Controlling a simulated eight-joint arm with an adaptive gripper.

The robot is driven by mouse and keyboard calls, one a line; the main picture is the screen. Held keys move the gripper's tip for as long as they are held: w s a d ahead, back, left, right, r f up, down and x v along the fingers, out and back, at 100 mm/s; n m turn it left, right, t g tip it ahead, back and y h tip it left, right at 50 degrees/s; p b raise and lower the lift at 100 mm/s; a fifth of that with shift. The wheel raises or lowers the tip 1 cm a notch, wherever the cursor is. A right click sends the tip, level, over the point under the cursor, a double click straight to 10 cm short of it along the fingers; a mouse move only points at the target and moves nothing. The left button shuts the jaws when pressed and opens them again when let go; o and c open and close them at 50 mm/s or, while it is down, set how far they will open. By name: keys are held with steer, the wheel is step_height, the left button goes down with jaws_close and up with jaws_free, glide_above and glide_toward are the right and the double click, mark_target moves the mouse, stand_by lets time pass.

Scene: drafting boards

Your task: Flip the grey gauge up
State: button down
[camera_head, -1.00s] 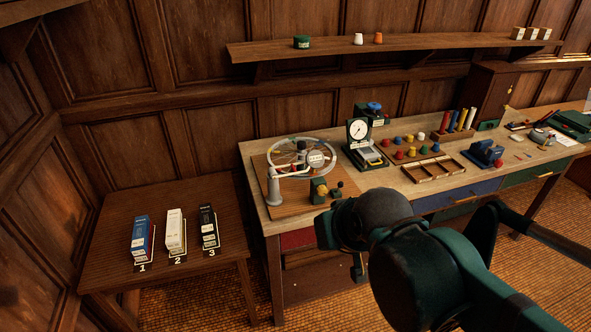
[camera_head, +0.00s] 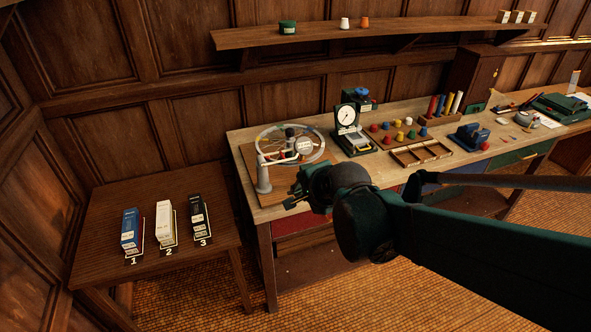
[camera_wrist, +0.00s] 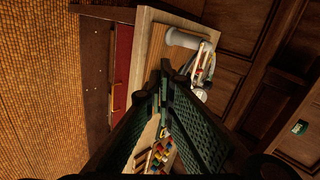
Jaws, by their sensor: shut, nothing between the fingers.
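A round pale grey disc with a label (camera_head: 304,146), which looks like the grey gauge, is at the right side of the clear wheel (camera_head: 268,141) on the wooden board at the bench's left end. I cannot read its label or tell its hinge. A grey post (camera_head: 263,178) with a pale arm stands at the wheel's front left. My wrist hides the board's front right.
A white-faced dial on a dark stand (camera_head: 347,116) is right of the wheel. Coloured knobs (camera_head: 398,124) and an open wooden tray (camera_head: 421,153) are farther right. A low side table (camera_head: 105,250) holds three numbered boxes. Floor in front of the bench is clear.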

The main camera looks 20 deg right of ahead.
steer(key=w+d+f+m+t, duration=0.1)
steer(key=w+d+f+m, duration=0.2)
steer(key=w+m, duration=0.3)
steer(key=w+d+f+m+t, duration=0.1)
steer(key=w+d+f+m, duration=0.2)
steer(key=m, duration=1.1)
steer(key=shift+w+d+f+t, duration=0.3)
steer(key=shift+w+d+f, duration=0.1)
steer(key=shift+w+f, duration=1.25)
steer(key=shift+r, duration=0.1)
steer(key=shift+w, duration=0.25)
